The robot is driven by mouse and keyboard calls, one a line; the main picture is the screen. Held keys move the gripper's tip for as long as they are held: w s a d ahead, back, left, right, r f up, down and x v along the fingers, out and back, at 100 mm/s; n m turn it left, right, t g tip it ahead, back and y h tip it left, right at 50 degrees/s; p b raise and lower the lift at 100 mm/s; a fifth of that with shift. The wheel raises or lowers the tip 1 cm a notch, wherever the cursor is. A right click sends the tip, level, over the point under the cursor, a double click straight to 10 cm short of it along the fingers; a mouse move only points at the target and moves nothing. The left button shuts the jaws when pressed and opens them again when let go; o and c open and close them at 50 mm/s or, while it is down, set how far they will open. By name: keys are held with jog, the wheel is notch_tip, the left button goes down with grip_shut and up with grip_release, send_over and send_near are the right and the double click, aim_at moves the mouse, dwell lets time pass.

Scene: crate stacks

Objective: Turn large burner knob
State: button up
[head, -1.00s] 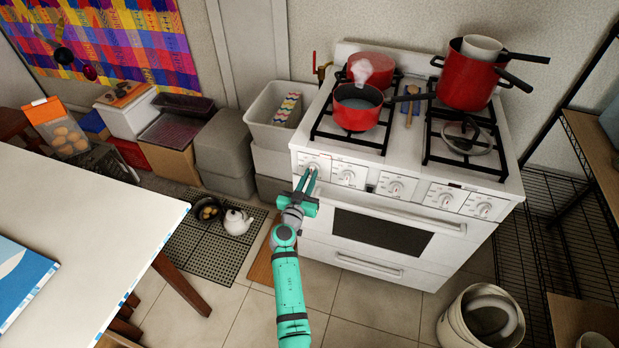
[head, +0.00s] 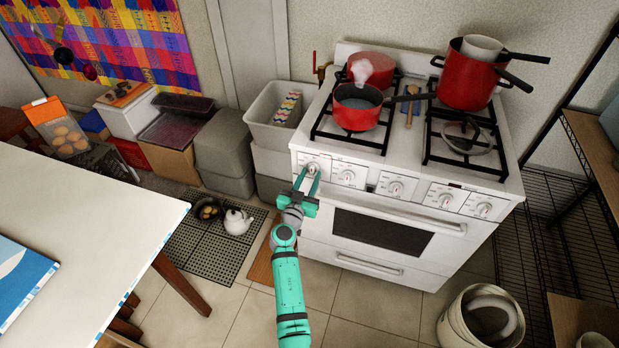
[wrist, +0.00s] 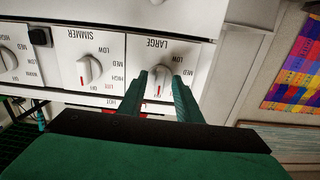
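The large burner knob (wrist: 160,82) is a white knob with a red mark, under the upside-down label LARGE in the wrist view. In the head view this knob (head: 312,168) is the leftmost on the stove's front panel. My gripper (head: 308,173) is at the panel in front of it. In the wrist view my gripper (wrist: 160,76) has its two green fingers apart, one on each side of the knob. Whether either finger touches it, I cannot tell. The red mark points toward the OFF label, which is partly hidden by the fingers.
The simmer knob (wrist: 88,70) is close beside the large one. The white stove (head: 400,225) carries a red saucepan (head: 357,108) and a stacked red pot (head: 467,82). A white table (head: 80,215) stands at left. A bin (head: 455,325) stands at lower right.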

jog(key=v, duration=1)
jog(key=shift+s, duration=0.4)
jog(key=shift+a, duration=0.1)
jog(key=s+f+n+g+y, duration=0.15)
jog(key=s+f, duration=0.25)
jog(key=s, duration=0.5)
jog(key=s+f+n+y, duration=0.15)
jog(key=s+f, duration=0.25)
jog(key=s, duration=0.6)
jog(key=s+f+n+g+y, duration=0.1)
jog(key=s+f+y, duration=0.15)
jog(key=s, duration=0.65)
jog(key=s+d+r, duration=0.1)
jog(key=s+r, duration=0.6)
jog(key=s, duration=0.4)
jog(key=s+d+r, duration=0.2)
jog(key=s+r, duration=0.5)
jog(key=s, duration=0.4)
jog(key=shift+d+r+t, duration=0.2)
jog(key=shift+r+t, duration=0.15)
